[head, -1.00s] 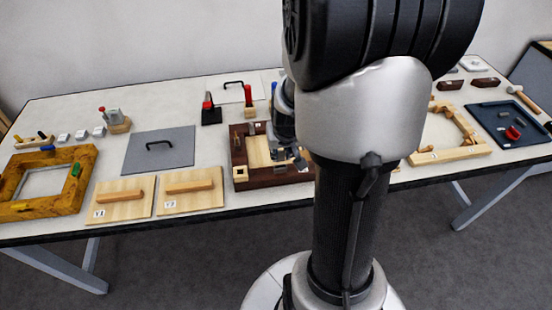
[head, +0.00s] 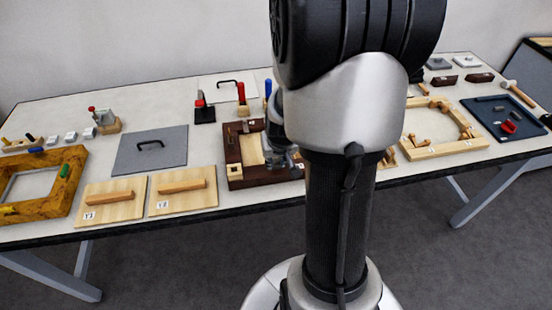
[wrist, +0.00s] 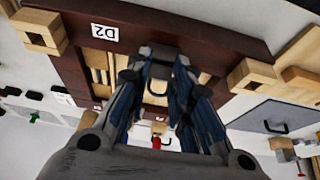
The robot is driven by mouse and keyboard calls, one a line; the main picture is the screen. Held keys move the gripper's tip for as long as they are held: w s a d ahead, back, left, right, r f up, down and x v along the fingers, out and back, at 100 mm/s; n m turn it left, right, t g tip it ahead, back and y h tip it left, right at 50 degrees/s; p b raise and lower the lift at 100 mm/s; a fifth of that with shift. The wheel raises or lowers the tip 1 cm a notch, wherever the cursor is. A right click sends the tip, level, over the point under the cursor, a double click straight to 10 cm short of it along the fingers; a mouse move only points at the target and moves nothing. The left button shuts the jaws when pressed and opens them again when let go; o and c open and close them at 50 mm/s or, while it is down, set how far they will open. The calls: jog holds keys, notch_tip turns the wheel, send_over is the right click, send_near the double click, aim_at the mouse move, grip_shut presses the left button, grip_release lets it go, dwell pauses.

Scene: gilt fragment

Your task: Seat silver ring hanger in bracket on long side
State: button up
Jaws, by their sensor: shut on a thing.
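The dark brown frame (head: 236,184) lies on the table, partly hidden by my arm in the head view. In the wrist view its long side (wrist: 220,43) runs across the top, with a D2 label and a pale wooden block (wrist: 40,32) at the left. Another pale block (wrist: 250,74) sits to the right. My gripper also shows in the head view (head: 285,160) over the frame's right part.
Two wooden boards with handles (head: 110,208) and a grey panel (head: 125,155) lie left of the frame. A yellow-brown frame (head: 35,210) is far left. Upright tools (head: 204,112) stand behind. A pale wooden frame (head: 450,152) and a dark blue tray (head: 490,115) are right.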

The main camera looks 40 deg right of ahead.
jog(key=shift+s+a+f, duration=0.25)
jog(key=shift+s+f, duration=0.05)
jog(key=shift+f, duration=0.2)
jog(key=o, duration=0.9)
jog(key=shift+w+d+f, duration=0.15)
jog(key=shift+w+f, duration=0.05)
jog(key=shift+f, duration=0.05)
jog(key=shift+c, duration=0.2)
jog(key=shift+r, duration=0.25)
jog(key=shift+r, duration=0.3)
jog(key=p+v, duration=0.6)
jog(key=v, duration=0.6)
jog(key=shift+w+r, duration=0.2)
jog(key=shift+r, duration=0.2)
